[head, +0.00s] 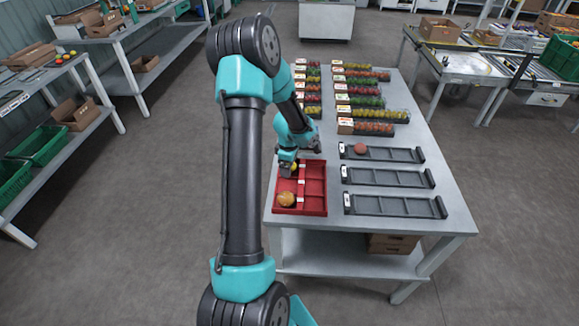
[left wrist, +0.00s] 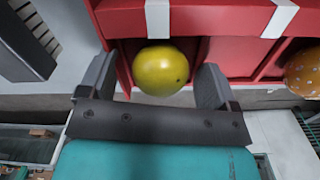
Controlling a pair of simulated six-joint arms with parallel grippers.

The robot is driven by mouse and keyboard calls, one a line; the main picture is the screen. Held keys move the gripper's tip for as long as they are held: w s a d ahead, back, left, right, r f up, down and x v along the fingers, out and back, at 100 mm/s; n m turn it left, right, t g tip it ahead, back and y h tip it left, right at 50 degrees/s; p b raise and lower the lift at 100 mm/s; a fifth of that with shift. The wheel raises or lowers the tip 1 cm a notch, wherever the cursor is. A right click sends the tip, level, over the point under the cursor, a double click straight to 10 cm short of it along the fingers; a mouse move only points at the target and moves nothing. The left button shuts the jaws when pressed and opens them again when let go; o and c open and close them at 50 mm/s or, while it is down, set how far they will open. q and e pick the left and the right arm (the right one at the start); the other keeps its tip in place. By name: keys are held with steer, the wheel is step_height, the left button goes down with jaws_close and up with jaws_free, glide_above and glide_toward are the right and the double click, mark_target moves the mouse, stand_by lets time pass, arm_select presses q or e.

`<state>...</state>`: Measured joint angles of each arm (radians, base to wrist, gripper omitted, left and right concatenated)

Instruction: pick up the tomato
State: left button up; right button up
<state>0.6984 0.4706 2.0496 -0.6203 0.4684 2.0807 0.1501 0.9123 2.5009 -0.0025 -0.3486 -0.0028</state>
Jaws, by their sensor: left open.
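A yellow tomato (left wrist: 161,70) with a small dark speck lies in a compartment of the red tray (left wrist: 245,22). In the head view the tomato (head: 295,168) is mostly hidden by my left gripper (head: 289,161), which is low over the tray's far left part. In the left wrist view my left gripper (left wrist: 153,82) is open, with one finger on each side of the tomato. I cannot tell whether either finger touches it. An orange, pale-spotted round fruit (left wrist: 302,73) sits in a neighbouring compartment; it also shows in the head view (head: 286,199). My right gripper is not in view.
Three dark trays stand right of the red tray; the farthest (head: 400,155) holds a reddish tomato (head: 360,149). Rows of packed tomatoes (head: 360,101) fill the table's far part. The table's near right corner (head: 440,228) is bare.

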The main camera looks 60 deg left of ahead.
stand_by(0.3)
arm_select(q)
steer(key=c, duration=0.8)
steer(key=shift+r, duration=0.1)
step_height(320, 180, up, 10)
steer(key=shift+f, duration=0.1)
stand_by(0.7)
